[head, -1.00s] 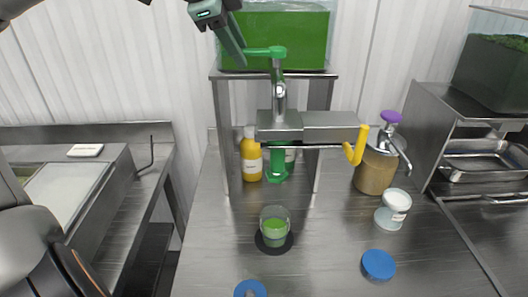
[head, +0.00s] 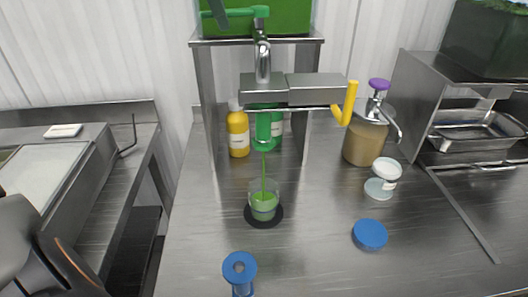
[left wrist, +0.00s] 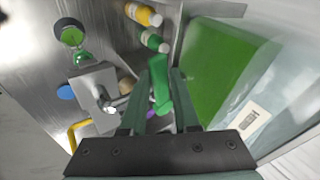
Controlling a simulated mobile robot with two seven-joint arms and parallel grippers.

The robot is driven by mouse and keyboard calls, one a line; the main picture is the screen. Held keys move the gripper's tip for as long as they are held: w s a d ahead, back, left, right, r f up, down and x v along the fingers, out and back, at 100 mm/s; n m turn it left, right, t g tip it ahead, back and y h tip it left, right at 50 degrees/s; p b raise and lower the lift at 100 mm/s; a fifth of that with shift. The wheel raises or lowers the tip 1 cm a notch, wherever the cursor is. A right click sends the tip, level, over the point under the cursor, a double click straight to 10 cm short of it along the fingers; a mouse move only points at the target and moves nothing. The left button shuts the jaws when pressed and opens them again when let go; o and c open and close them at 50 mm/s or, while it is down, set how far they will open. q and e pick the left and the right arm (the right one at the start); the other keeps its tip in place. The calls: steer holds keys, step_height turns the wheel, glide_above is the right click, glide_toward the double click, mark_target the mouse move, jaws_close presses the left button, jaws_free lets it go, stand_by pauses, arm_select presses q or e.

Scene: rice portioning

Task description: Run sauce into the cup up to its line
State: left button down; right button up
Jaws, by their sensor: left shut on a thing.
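The clear cup (head: 262,207) stands on a round black mat (head: 277,220) under the green nozzle (head: 263,128). A thin green sauce stream (head: 263,170) runs from the nozzle into the cup, which holds green sauce. A faint bluish band shows on the cup; I cannot tell how the sauce level compares with it. My left gripper (head: 217,10) is at the green tap lever (head: 245,12), at the top edge of the head view. In the left wrist view its fingers (left wrist: 161,95) are shut on the green lever (left wrist: 159,84). My right gripper is not in view.
A steel dispenser block (head: 315,88) with a yellow lever (head: 346,105) spans the front of the stand. A purple-topped pump jar (head: 366,140), a small white-lidded cup (head: 383,180), a blue disc (head: 370,235) and a blue ring-topped thing (head: 240,268) stand on the counter. Two bottles (head: 238,133) stand behind.

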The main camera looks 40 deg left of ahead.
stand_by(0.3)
arm_select(q)
steer(key=shift+w+a+m+h, duration=0.15)
steer(key=shift+a+m+h, duration=0.2)
steer(key=shift+m, duration=0.15)
steer(key=shift+w+a+r+m+h+p, duration=0.1)
steer(key=shift+w+a+m+h+p, duration=0.3)
steer(key=shift+m, duration=0.6)
steer(key=c, duration=0.6)
jaws_free()
steer(key=shift+t, duration=0.3)
steer(key=shift+o, duration=0.2)
step_height(320, 180, up, 7)
steer(key=p, duration=0.5)
steer(key=shift+d, duration=0.1)
steer(key=shift+s, duration=0.1)
